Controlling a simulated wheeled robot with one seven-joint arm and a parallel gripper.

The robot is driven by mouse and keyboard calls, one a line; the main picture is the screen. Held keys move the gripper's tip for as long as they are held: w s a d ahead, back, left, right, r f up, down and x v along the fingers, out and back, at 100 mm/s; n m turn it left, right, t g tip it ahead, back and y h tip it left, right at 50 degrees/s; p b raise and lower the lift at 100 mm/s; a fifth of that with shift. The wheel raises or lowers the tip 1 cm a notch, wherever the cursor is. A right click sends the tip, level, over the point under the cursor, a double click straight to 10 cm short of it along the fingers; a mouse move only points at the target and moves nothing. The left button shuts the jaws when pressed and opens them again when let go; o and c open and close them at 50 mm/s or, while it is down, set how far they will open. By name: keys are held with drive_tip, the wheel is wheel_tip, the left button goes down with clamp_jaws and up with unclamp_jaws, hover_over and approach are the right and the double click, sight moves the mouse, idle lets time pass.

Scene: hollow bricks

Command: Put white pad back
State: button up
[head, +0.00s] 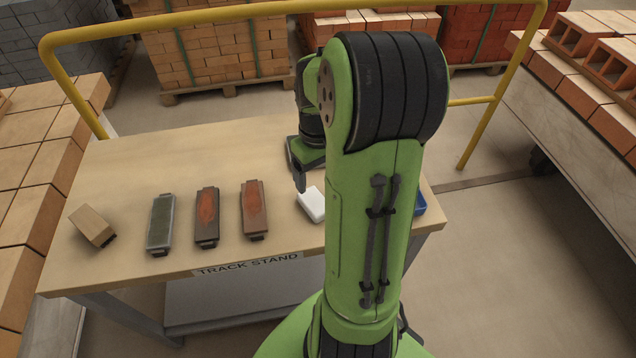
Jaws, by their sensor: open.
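The white pad (312,204) lies on the table top (130,180), right of the row of holders, partly hidden behind my green arm. My gripper (300,186) is just above and left of the pad, pointing down, and is open. I cannot tell whether a finger touches the pad. Left of it stand a brown holder with a reddish pad (254,208), a dark holder with a reddish pad (207,215) and a grey holder with a green pad (160,222). A blue object (420,204) shows partly from behind my arm at the right.
A tan block (92,225) lies tilted at the table's left end. A yellow rail (210,15) runs behind the table. Brick stacks (40,150) stand at the left, and hollow bricks (590,60) lie at the right. The table's back left part is clear.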

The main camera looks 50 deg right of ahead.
drive_tip(key=s+a+r+n+t+h, duration=0.1)
drive_tip(key=s+a+r+t+h, duration=0.1)
drive_tip(key=a+r, duration=0.8)
drive_tip(key=s+a+r+n+t+y, duration=0.1)
drive_tip(key=s+a+t+y, duration=0.1)
drive_tip(key=s+a, duration=0.5)
drive_tip(key=a+t, duration=0.1)
drive_tip(key=a, duration=0.1)
drive_tip(key=shift+s+a+r+t, duration=0.3)
drive_tip(key=shift+s+a+r, duration=0.05)
drive_tip(key=shift+r, duration=0.05)
